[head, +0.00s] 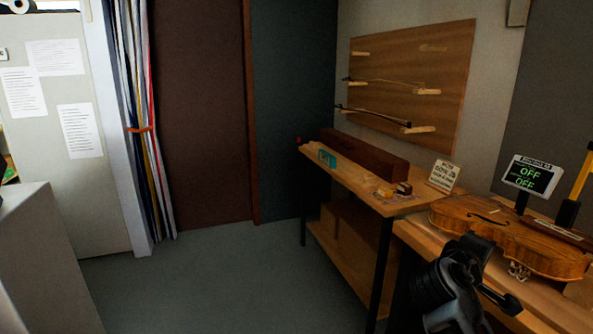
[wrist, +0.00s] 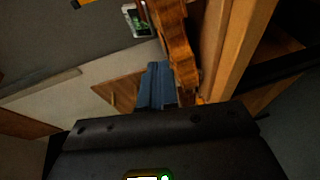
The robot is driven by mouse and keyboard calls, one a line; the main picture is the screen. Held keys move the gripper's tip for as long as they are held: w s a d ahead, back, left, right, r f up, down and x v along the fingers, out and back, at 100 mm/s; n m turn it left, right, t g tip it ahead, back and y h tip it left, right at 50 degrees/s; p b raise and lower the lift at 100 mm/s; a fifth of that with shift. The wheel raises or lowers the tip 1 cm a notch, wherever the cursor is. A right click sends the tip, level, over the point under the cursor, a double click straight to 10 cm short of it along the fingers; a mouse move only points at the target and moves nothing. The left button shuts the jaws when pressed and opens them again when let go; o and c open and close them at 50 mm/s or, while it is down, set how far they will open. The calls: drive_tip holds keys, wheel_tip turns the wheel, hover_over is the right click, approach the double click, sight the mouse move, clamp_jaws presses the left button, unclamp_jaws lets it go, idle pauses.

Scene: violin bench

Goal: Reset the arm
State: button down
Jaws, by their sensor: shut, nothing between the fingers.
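My gripper (wrist: 157,68) shows in the wrist view as blue-grey fingers beyond the dark wrist housing. The fingers are together, with nothing held between them. In the head view my dark arm is at the lower right, in front of the bench with the violin (head: 510,238). The violin body lies on that bench and also shows in the wrist view (wrist: 176,40), beyond and beside the fingers. I cannot tell how far the fingers are from it.
A display (head: 534,175) reading OFF stands behind the violin. A farther bench (head: 365,183) carries a long brown box (head: 364,153), small items and a sign (head: 443,175). Bows hang on a wall board (head: 412,75). The grey floor (head: 220,285) at centre left is clear.

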drive_tip(key=s+a+f+t+y, duration=0.1)
drive_tip(key=s+a+f+y, duration=0.35)
drive_tip(key=s+f, duration=0.4)
drive_tip(key=s+a+f+t+y, duration=0.1)
drive_tip(key=s+a+f+y, duration=0.2)
drive_tip(key=s+a+f, duration=0.5)
drive_tip(key=s+a+f+m+t+y, duration=0.1)
drive_tip(key=s+a+f+y, duration=0.1)
drive_tip(key=s, duration=0.6)
drive_tip(key=s+a+f+y, duration=0.1)
drive_tip(key=s+y, duration=0.1)
drive_tip(key=s, duration=0.5)
drive_tip(key=s+r+m+t, duration=0.1)
drive_tip(key=s+r+m, duration=0.1)
drive_tip(key=s+r, duration=0.5)
drive_tip(key=s+r+m+y, duration=0.1)
drive_tip(key=s+r+m, duration=0.2)
drive_tip(key=s+r, duration=0.4)
drive_tip(key=s, duration=0.6)
drive_tip(key=shift+s+a+m+t, duration=0.15)
drive_tip(key=shift+m+t, duration=0.15)
drive_tip(key=shift+t, duration=0.1)
